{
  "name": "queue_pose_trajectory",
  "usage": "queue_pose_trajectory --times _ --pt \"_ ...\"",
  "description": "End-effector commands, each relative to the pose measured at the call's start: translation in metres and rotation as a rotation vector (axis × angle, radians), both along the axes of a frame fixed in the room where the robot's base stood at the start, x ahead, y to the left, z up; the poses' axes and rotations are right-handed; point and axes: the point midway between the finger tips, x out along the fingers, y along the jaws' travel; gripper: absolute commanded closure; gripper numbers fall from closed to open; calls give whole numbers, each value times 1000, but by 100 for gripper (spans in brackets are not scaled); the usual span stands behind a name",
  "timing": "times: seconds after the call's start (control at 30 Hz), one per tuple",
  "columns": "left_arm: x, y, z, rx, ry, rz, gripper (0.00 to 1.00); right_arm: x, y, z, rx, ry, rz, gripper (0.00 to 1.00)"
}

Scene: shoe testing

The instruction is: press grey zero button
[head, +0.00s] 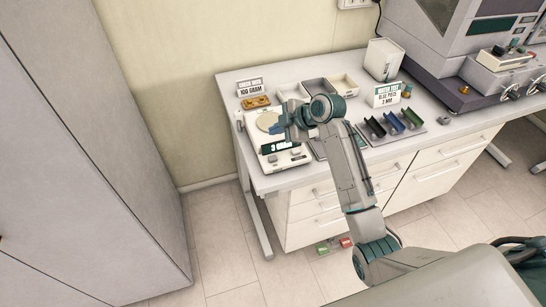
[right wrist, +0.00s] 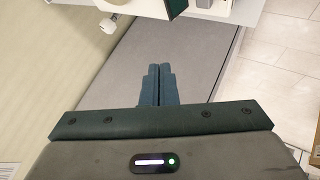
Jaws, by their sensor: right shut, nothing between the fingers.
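The white scale (head: 291,162) stands at the left front of the bench, with a round pan (head: 268,120) and a dark display (head: 281,145) with pale characters. Small grey buttons (head: 273,159) show on its front below the display; their labels are too small to read. My right gripper (head: 273,129) is over the scale, near the pan and display, and hides part of it. Its fingers (right wrist: 158,84) are shut together and empty in the right wrist view. I cannot tell whether they touch the scale. My left gripper is not in view.
A "100 GRAM" sign (head: 250,90) and an orange block (head: 257,102) stand behind the scale. Several trays, including a cream one (head: 344,86), a second sign (head: 387,95) and coloured bins (head: 393,124) lie to the right. A tall grey cabinet (head: 90,150) stands at left.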

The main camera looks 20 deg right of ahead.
Motion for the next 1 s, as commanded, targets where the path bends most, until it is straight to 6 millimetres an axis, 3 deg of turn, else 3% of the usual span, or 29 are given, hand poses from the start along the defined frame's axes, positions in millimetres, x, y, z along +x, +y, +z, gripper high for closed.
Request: queue_pose_trajectory --times 0.37,0.77,1.0 --pt "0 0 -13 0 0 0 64 0 0 -15 0 1 -2 100" --pt "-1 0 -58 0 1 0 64 -1 0 -71 0 2 -1 100" --pt "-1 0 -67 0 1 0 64 0 0 -88 0 1 -2 100"
